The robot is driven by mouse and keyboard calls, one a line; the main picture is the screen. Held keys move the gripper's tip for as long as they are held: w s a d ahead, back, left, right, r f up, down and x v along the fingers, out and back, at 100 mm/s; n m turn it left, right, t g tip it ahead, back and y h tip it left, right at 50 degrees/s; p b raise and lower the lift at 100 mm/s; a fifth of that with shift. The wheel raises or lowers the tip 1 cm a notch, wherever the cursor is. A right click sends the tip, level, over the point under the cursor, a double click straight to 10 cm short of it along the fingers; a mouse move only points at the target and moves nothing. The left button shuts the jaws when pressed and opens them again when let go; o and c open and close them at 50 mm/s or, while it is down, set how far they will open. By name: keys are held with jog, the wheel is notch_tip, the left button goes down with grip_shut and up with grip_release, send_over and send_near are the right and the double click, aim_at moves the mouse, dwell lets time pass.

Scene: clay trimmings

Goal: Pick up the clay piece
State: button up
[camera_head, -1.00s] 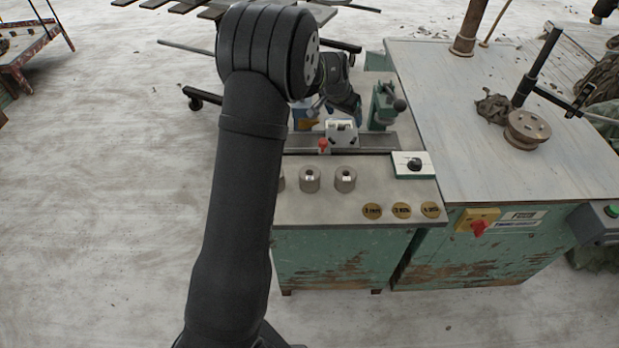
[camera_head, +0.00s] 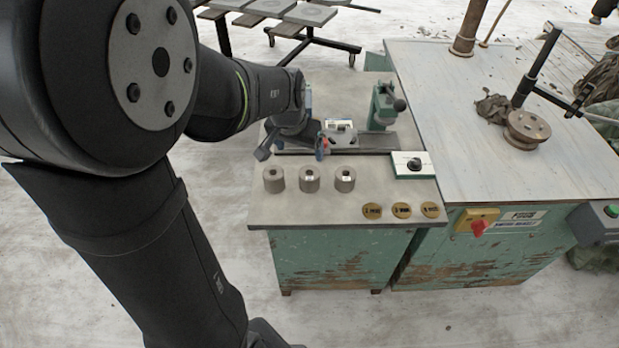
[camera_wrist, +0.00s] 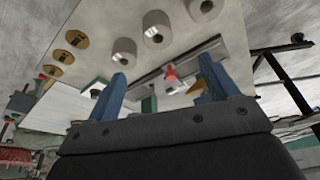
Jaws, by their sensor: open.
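A rough grey-brown lump (camera_head: 493,108), which may be the clay piece, lies on the larger right-hand worktop beside a round metal flange. I cannot be sure that it is clay, and I cannot pick it out in the wrist view. My gripper (camera_head: 293,151) is over the smaller left bench, at the metal rail behind the cylinders, well left of the lump. In the wrist view my gripper (camera_wrist: 162,68) has its two blue fingers spread wide, with no object held between them. The rail and a red-tipped knob (camera_wrist: 170,73) show beyond the fingers.
Three grey cylinders (camera_head: 309,180) stand on the left bench (camera_head: 290,214), with brass discs (camera_head: 401,210) at its front right. A white box with a black knob (camera_head: 412,164) and a green post fixture (camera_head: 383,106) stand nearby. The right worktop (camera_head: 450,130) is mostly clear.

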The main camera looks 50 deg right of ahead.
aim_at(310, 173)
jog(key=x, duration=1.1)
jog(key=shift+d+f, duration=0.15)
jog(key=shift+f, duration=0.25)
jog(key=shift+d+x, duration=0.2)
jog(key=shift+x, duration=1.15)
jog(key=shift+d+x, duration=0.15)
jog(key=shift+x, duration=1.15)
jog(key=shift+s, duration=0.15)
jog(key=shift+r, duration=0.1)
jog(key=c, duration=1.2)
